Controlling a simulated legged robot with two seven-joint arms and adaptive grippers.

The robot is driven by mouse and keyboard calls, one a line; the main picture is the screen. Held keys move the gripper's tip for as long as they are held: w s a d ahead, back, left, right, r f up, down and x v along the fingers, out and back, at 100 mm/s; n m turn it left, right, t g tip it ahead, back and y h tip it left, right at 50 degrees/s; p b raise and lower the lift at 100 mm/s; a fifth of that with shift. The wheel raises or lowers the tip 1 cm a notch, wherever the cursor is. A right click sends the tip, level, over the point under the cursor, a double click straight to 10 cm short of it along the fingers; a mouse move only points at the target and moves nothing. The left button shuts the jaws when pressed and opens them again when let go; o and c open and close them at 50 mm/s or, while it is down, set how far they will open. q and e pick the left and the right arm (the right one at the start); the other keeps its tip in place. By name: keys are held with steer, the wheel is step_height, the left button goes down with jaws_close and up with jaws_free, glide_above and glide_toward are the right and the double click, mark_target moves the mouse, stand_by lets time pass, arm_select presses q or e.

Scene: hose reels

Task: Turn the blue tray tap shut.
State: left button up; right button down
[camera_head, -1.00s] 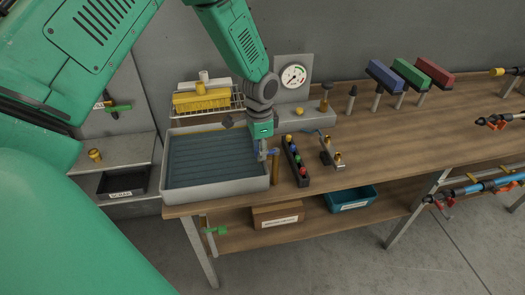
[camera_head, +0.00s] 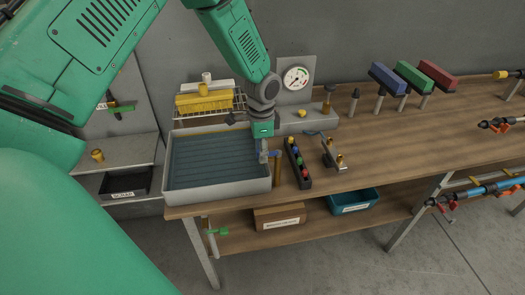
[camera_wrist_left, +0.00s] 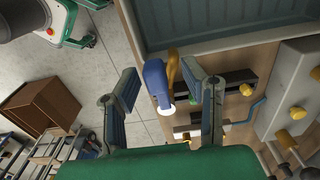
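The tray (camera_head: 218,192) is a grey-rimmed basin with a dark blue ribbed inside, at the left end of the wooden bench. The blue tap handle (camera_head: 274,153) shows at its right edge, above a brass-coloured pipe (camera_head: 277,172). In the left wrist view the blue handle (camera_wrist_left: 156,82) lies between the two fingers of my left gripper (camera_wrist_left: 163,98), with visible gaps on both sides. The fingers are spread. In the head view my left gripper (camera_head: 264,152) points down beside the tap, and its fingers are partly hidden. My right gripper is not in view.
A black rack of coloured knobs (camera_head: 297,163) and a small brass fitting block (camera_head: 334,156) stand just right of the tap. A gauge (camera_head: 296,77) is behind. A green-handled tap (camera_head: 217,232) hangs below the tray. The bench's middle is mostly clear.

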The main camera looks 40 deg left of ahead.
arm_select(q)
steer(key=shift+r, duration=0.5)
step_height(320, 180, up, 11)
steer(key=shift+a+f, duration=0.1)
stand_by(0.4)
